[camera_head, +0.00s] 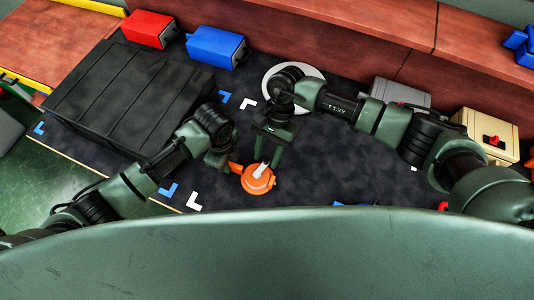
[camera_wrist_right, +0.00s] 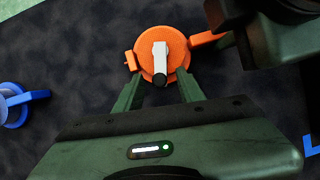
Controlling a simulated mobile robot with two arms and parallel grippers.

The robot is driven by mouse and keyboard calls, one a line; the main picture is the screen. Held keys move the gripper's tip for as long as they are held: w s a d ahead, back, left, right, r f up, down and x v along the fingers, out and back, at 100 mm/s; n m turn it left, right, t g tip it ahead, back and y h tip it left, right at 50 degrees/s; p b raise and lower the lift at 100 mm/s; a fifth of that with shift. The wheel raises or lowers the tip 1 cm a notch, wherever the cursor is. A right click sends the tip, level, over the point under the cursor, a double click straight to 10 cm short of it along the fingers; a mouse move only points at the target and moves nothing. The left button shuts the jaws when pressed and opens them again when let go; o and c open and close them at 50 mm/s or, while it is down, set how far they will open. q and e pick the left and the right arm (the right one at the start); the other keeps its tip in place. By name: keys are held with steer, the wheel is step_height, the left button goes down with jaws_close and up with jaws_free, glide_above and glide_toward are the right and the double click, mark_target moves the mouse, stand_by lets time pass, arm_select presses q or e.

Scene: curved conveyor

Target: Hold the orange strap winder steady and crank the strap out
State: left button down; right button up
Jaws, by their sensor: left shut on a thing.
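The orange strap winder (camera_head: 260,184) is on the dark mat near the middle front; it also shows at the top of the right wrist view (camera_wrist_right: 148,76). A pale crank (camera_wrist_right: 160,56) with a dark end lies across its round face. My left gripper (camera_head: 231,164) is shut on the winder's orange side arm; its dark jaw shows at the upper right of the right wrist view (camera_wrist_right: 243,42). My right gripper (camera_wrist_right: 158,88) is open above the winder, with one finger on each side of the crank's near end and gaps between. No pulled-out strap is distinguishable.
A large black case (camera_head: 125,100) stands at the left. Red (camera_head: 149,29) and blue (camera_head: 215,46) boxes are behind it. A white disc (camera_head: 318,73), a grey box (camera_head: 400,94) and a beige box (camera_head: 485,132) are at the back right. A blue part (camera_wrist_right: 14,104) lies left in the wrist view.

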jaws_close()
